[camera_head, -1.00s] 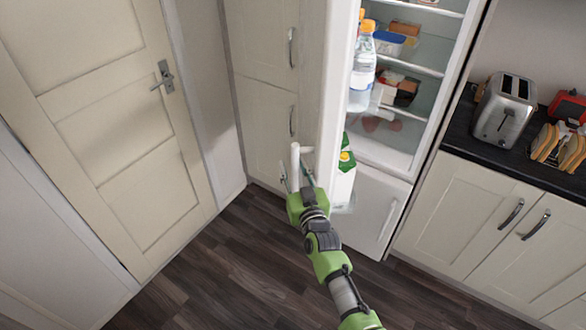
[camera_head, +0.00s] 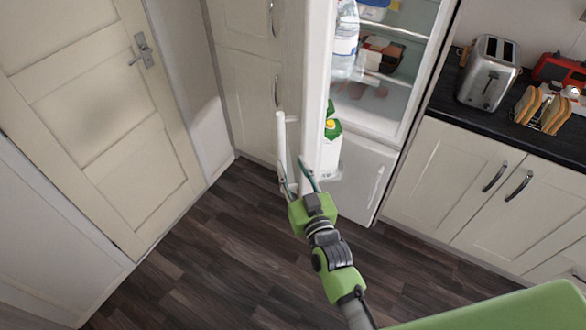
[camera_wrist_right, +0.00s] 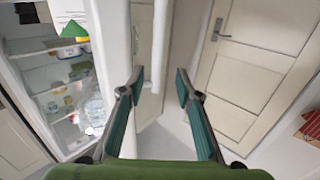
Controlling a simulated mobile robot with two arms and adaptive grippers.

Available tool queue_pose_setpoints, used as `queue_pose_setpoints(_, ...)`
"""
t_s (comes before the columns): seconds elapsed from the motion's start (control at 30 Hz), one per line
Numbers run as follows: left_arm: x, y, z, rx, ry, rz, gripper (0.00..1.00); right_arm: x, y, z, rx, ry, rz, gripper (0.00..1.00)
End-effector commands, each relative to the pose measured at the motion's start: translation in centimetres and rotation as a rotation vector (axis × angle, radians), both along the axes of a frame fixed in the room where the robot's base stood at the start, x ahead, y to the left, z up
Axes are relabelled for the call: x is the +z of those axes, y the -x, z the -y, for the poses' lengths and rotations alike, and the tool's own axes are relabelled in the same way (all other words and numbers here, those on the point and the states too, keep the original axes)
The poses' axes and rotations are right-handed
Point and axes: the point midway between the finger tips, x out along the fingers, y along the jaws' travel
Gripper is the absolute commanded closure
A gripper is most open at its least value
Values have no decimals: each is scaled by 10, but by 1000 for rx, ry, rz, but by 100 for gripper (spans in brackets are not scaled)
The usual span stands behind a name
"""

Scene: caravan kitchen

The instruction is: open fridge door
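The fridge door (camera_head: 317,90) stands open, swung out to the left and seen nearly edge-on. The fridge interior (camera_head: 385,95) is exposed. The door's white vertical bar handle (camera_head: 281,140) is on its left side. My right gripper (camera_head: 298,172) is at the lower end of the handle, beside the door edge. In the wrist view, the right gripper's fingers (camera_wrist_right: 158,84) are spread apart, with the handle (camera_wrist_right: 160,45) showing in the gap between them. I see no finger closed on it. The door (camera_wrist_right: 112,40) is behind the left-hand finger there. My left gripper is not in view.
A bottle (camera_head: 345,40) and a carton (camera_head: 329,150) sit in the door shelves. A tall cabinet (camera_head: 250,90) and a closed room door (camera_head: 100,110) are to the left. A counter with a toaster (camera_head: 488,73) is to the right. The floor (camera_head: 215,240) is clear.

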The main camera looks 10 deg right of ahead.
Motion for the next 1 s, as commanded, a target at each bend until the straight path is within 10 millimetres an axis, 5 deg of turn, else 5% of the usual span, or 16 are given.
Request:
queue_pose_setpoints(0.27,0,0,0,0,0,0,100,1,2,0,0,0,1,69)
queue_pose_setpoints(0.4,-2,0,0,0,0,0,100,-6,0,5,-2,-12,-15,97)
queue_pose_setpoints(0.47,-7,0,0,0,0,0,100,-20,-3,16,-6,-42,-51,100)
queue_pose_setpoints(0.73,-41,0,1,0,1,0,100,-120,-27,116,-58,-463,-392,100)
queue_pose_setpoints(0.87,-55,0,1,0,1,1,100,-115,-39,155,-47,-716,-480,100)
queue_pose_setpoints(1.0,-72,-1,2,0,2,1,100,-81,-49,188,29,-995,-547,100)
